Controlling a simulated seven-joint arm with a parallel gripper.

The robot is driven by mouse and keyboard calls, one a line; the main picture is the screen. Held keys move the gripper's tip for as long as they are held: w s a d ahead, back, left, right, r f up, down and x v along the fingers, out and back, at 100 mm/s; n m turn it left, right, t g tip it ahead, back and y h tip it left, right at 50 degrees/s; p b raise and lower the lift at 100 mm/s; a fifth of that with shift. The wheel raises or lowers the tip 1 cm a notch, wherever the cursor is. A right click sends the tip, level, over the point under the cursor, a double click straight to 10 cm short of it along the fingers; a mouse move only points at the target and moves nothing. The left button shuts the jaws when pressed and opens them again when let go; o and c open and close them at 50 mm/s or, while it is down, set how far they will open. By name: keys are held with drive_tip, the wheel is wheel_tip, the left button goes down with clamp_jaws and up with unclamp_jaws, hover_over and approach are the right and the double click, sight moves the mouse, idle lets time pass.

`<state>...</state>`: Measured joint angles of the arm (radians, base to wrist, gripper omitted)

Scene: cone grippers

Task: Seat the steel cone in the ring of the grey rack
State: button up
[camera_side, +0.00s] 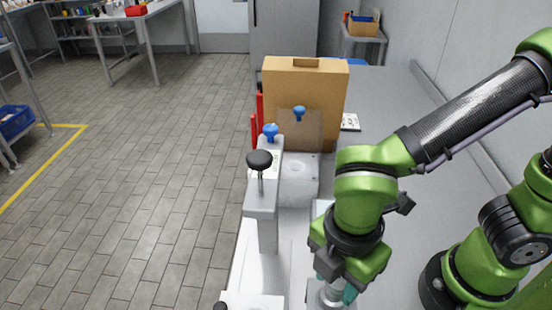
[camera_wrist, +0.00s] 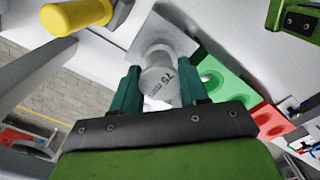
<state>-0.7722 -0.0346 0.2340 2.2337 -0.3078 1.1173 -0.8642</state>
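The steel cone (camera_wrist: 160,84), a pale grey metal piece with dark lettering, stands between the teal fingers of my gripper (camera_wrist: 161,92) in the wrist view. Both fingers lie against its sides. The grey rack (camera_wrist: 139,38) is a square plate just beyond the cone. The cone overlaps its round middle, so I cannot tell whether the cone is inside the ring or above it. In the side view my gripper (camera_side: 335,289) points down at the bottom edge, with the cone partly visible between its fingers. The ring is hidden there.
A green rack (camera_wrist: 211,68) and a red rack (camera_wrist: 267,112) with holes adjoin the grey rack. A yellow handle (camera_wrist: 75,16) is close at upper left. In the side view, a post with a black knob (camera_side: 260,159) stands left of my gripper; a cardboard box (camera_side: 330,82) stands behind.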

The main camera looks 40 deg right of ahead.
drive_tip(key=o, duration=0.5)
drive_tip(key=shift+r, duration=0.1)
wheel_tip(320, 180, up, 17)
drive_tip(key=shift+a+f, duration=0.15)
idle(0.4)
drive_tip(key=w+d+f+m+t+y, duration=0.3)
drive_tip(key=w+d+f+m, duration=0.35)
drive_tip(key=m, duration=0.65)
drive_tip(key=d+m+t, duration=0.1)
drive_tip(key=d+m, duration=0.2)
drive_tip(key=d, duration=0.1)
drive_tip(key=w+d+m+t, duration=0.1)
drive_tip(key=d+m+t, duration=0.1)
drive_tip(key=d, duration=0.3)
drive_tip(key=d+m+t, duration=0.1)
drive_tip(key=d+m, duration=0.3)
drive_tip(key=d, duration=0.1)
drive_tip(key=shift+w+d+r+h, duration=0.1)
drive_tip(key=shift+w+r+h, duration=0.1)
drive_tip(key=shift+w+h, duration=0.2)
